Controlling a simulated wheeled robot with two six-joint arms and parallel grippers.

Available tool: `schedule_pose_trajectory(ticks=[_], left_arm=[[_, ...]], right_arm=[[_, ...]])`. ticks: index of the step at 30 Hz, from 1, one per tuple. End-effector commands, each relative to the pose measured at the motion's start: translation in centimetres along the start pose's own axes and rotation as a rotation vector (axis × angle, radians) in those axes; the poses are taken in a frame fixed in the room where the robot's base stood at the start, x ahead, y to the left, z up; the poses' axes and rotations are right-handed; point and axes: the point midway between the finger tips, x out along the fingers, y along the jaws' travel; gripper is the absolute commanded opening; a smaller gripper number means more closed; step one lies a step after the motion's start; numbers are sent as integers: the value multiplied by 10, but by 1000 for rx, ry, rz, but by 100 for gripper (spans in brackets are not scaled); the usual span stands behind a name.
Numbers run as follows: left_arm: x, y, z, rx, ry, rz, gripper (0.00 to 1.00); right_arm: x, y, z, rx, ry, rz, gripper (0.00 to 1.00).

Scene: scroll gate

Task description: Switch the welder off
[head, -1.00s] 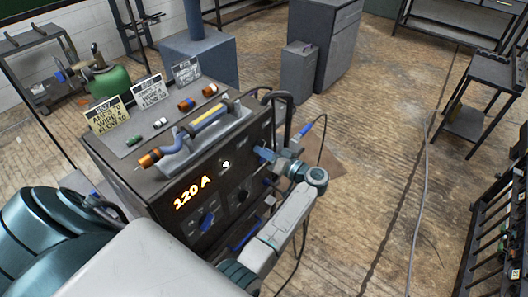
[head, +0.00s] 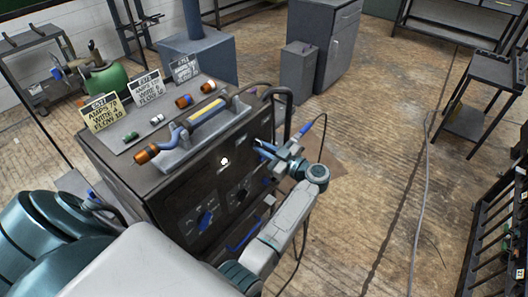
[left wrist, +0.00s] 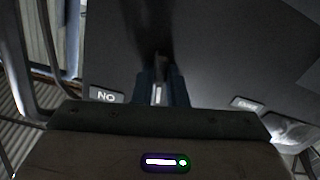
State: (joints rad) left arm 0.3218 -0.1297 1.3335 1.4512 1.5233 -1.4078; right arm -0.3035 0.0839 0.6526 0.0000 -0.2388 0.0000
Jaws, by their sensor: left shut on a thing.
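The welder (head: 185,185) is a dark box with dials on its front panel and a torch (head: 200,127) lying on top. Its amps display area is dark, and a small white light (head: 224,161) glows on the panel. My left gripper (head: 262,150) is at the upper right of the front panel, its blue fingers shut on the power switch. In the left wrist view the fingers (left wrist: 160,93) close around a narrow piece between them. A small "ON" label (left wrist: 105,95) appears inverted to their left. The switch itself is mostly hidden. My right gripper is out of view.
Several tip cards (head: 101,113) and small torch parts (head: 183,101) sit on the welder's top. A grey cabinet (head: 325,45) is at the back. A cable (head: 416,210) crosses the open wooden floor at right.

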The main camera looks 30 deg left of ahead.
Motion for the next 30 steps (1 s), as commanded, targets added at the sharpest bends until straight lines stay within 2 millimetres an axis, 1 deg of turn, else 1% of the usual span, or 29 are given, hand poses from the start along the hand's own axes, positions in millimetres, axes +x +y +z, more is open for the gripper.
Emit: schedule_pose_trajectory(ticks=[1, 6, 15, 20, 30], left_arm=[[0, -1, 4, -44, -1, 0, 0], [0, 0, 4, -188, -1, 0, 0], [0, 1, 3, -373, -2, 0, 0], [0, 1, 2, -429, -2, -1, 0], [0, 2, 1, -464, -2, -1, 0]], right_arm=[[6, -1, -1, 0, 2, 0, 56], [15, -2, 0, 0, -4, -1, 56], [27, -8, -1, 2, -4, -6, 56], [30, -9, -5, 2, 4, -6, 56], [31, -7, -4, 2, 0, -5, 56]])
